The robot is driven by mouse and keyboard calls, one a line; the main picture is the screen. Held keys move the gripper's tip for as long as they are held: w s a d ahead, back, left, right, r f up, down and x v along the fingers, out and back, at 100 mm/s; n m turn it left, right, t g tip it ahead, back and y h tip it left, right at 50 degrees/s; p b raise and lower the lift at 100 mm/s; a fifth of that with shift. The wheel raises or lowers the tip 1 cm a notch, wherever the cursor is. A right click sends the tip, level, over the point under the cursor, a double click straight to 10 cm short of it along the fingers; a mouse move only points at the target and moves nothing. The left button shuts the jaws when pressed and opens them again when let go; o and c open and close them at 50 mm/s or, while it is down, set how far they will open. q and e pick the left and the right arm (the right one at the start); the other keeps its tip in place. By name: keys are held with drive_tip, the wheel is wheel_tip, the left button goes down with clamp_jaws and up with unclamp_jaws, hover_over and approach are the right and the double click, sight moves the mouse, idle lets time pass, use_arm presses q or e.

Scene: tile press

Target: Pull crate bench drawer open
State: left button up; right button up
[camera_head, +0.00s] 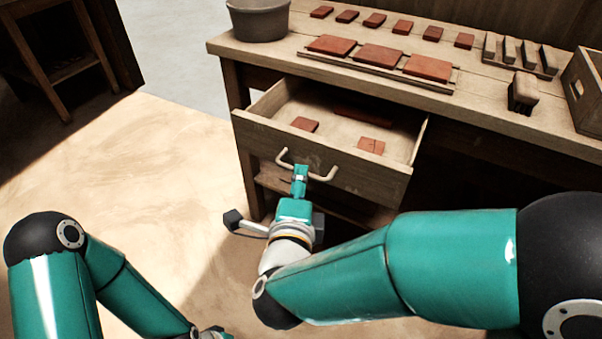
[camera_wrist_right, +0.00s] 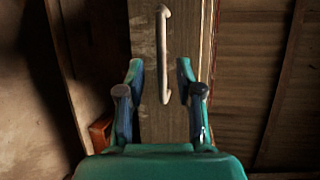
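The wooden drawer (camera_head: 258,137) stands pulled out from under the bench, its inside visible from above. Reddish tiles lie in it, one at the left (camera_head: 304,124) and one at the right (camera_head: 371,146). Its pale bar handle (camera_head: 322,177) is on the front; the handle also shows in the right wrist view (camera_wrist_right: 163,55). My right gripper (camera_head: 300,172) is at the handle's left part. In the wrist view its fingers (camera_wrist_right: 159,80) are apart, one on each side of the handle, with gaps showing. My left arm reaches the bottom edge, where its gripper is cut off.
The bench top (camera_head: 480,88) carries a grey bucket (camera_head: 259,20), a board with large red tiles (camera_head: 378,56), a row of small tiles, a rack, a brush-like block (camera_head: 523,91) and a crate (camera_head: 585,95). Floor in front is clear.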

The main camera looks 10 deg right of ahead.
drive_tip(key=v, duration=0.3)
drive_tip(key=shift+s, duration=0.2)
idle(0.3)
drive_tip(key=w+d+f+n+g+y, duration=0.15)
drive_tip(key=f+n, duration=0.25)
drive_tip(key=f, duration=0.4)
drive_tip(key=d+f+n+g+y, duration=0.1)
drive_tip(key=d+f+n+g, duration=0.15)
drive_tip(key=f, duration=0.55)
drive_tip(key=w+d+f+n+g+y, duration=0.1)
drive_tip(key=f+n+g, duration=0.25)
drive_tip(key=f, duration=0.45)
drive_tip(key=s+d+f+n+g+y, duration=0.2)
drive_tip(key=s+f+n+g, duration=0.2)
drive_tip(key=s+f, duration=0.45)
drive_tip(key=s+d+f+n+g+y, duration=0.2)
drive_tip(key=s+f+n+g, duration=0.25)
drive_tip(key=s+f, duration=0.4)
wheel_tip(320, 180, up, 29)
drive_tip(key=p, duration=2.7)
drive_tip(key=shift+t+p, duration=0.4)
